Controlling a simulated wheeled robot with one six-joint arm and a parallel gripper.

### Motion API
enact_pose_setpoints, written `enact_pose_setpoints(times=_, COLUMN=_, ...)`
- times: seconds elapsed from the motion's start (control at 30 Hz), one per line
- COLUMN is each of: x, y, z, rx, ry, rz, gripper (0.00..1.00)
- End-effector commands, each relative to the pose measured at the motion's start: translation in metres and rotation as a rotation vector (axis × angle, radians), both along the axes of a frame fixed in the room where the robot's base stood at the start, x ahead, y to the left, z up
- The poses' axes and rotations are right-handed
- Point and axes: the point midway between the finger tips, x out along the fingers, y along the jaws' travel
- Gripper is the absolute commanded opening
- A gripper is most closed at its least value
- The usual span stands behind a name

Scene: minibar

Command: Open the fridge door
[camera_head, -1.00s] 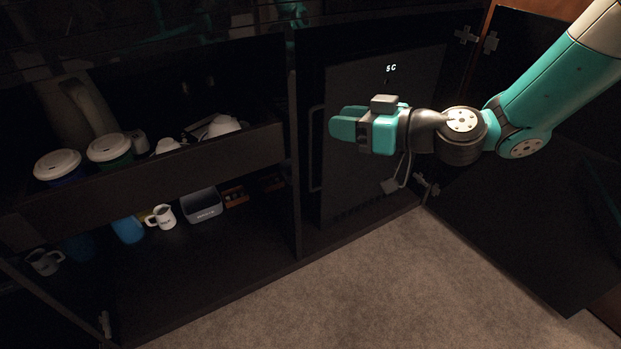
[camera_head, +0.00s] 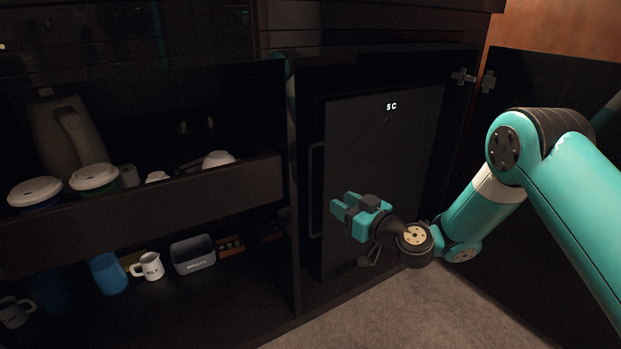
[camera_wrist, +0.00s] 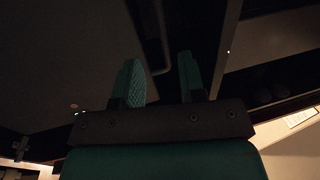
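The fridge door (camera_head: 395,150) is a dark flat panel with a lit "5C" display, and it is shut. Its long dark bar handle (camera_head: 316,190) runs upright along the door's left edge. My gripper (camera_head: 342,206) is open in front of the lower part of the door, just right of the handle, with its fingers pointing left. In the wrist view my two teal fingers (camera_wrist: 160,82) are apart with nothing between them. The handle (camera_wrist: 160,40) shows there as a thin bent bar beyond the fingertips. I see no contact with it.
An open cabinet door (camera_head: 550,180) stands at the right. At the left a pulled-out drawer (camera_head: 150,208) holds lidded cups and a kettle (camera_head: 68,135). Below are a milk jug (camera_head: 150,266), a blue cup (camera_head: 108,272) and a grey box (camera_head: 192,254). Carpet (camera_head: 400,310) lies in front.

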Motion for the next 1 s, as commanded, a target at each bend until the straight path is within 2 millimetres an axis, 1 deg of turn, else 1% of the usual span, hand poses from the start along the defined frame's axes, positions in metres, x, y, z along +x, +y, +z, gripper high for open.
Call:
enact_pose_setpoints(times=0.03, x=0.007, y=0.009, z=-0.002, rx=-0.001, ry=-0.006, rz=0.003, gripper=0.37)
enact_pose_setpoints(times=0.3, x=0.05, y=0.053, z=-0.004, rx=-0.002, ry=-0.006, rz=0.003, gripper=0.37)
enact_pose_setpoints(times=0.5, x=0.073, y=0.076, z=-0.005, rx=-0.001, ry=-0.002, rz=0.002, gripper=0.37)
enact_pose_setpoints(times=0.7, x=0.084, y=0.085, z=-0.003, rx=0.0, ry=0.0, rz=0.0, gripper=0.37)
enact_pose_setpoints(times=0.97, x=0.085, y=0.086, z=-0.002, rx=0.0, ry=0.003, rz=0.0, gripper=0.37)
enact_pose_setpoints(times=1.0, x=0.085, y=0.086, z=-0.002, rx=0.001, ry=0.002, rz=0.0, gripper=0.33)
